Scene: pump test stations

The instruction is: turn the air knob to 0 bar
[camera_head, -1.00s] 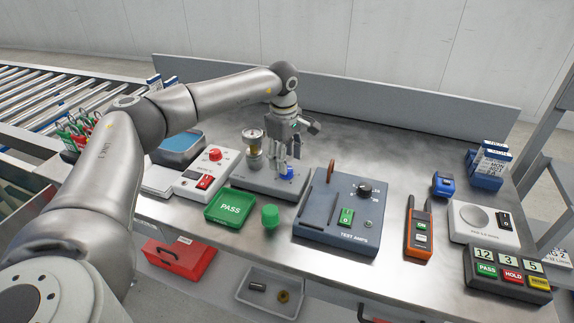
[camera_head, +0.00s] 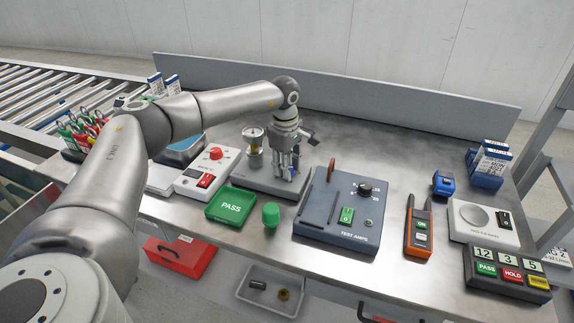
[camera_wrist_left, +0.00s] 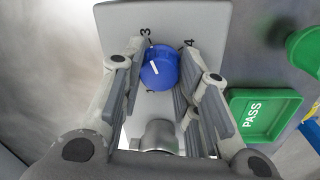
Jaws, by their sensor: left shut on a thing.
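The blue air knob (camera_wrist_left: 160,70) sits on a grey plate (camera_wrist_left: 212,16) in the left wrist view. Its white mark points up and slightly left, close to the printed 3; a 4 shows to the right. My left gripper (camera_wrist_left: 163,52) is shut on the knob, one finger on each side. In the head view my left gripper (camera_head: 288,174) points down over the right part of the grey base (camera_head: 254,180), and its fingers hide most of the knob. A 0 mark is not visible. My right gripper is not in view.
The table behind is clear.

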